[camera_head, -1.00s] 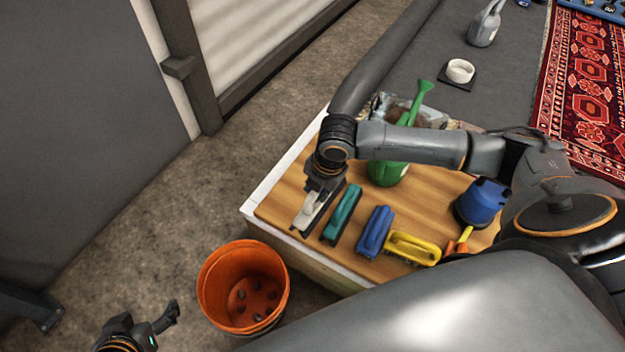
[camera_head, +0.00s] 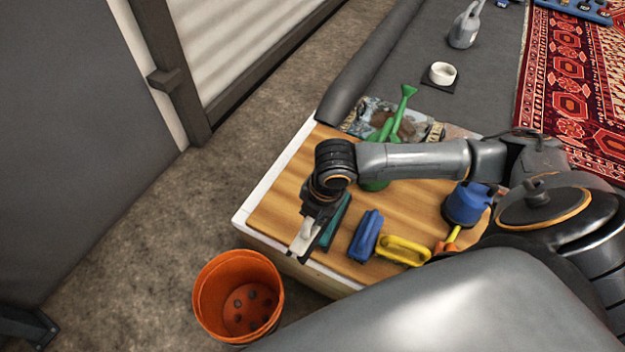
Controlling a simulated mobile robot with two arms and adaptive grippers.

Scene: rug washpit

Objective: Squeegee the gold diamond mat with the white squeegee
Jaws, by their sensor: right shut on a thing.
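The white squeegee (camera_head: 302,238) is at the left front part of the wooden tabletop (camera_head: 283,200). My right gripper (camera_head: 309,222) points down and is shut on it; the fingers partly hide it. I cannot tell how far it is off the tabletop. A teal-handled tool (camera_head: 335,224) lies just to the right, partly behind my gripper. I do not make out a gold diamond mat; a red patterned rug (camera_head: 575,95) shows at the upper right. My left gripper is out of view.
A blue brush (camera_head: 365,235), a yellow brush (camera_head: 404,250) and a blue sprayer (camera_head: 467,203) stand to the right. An orange bucket (camera_head: 238,296) stands on the floor by the table's front corner.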

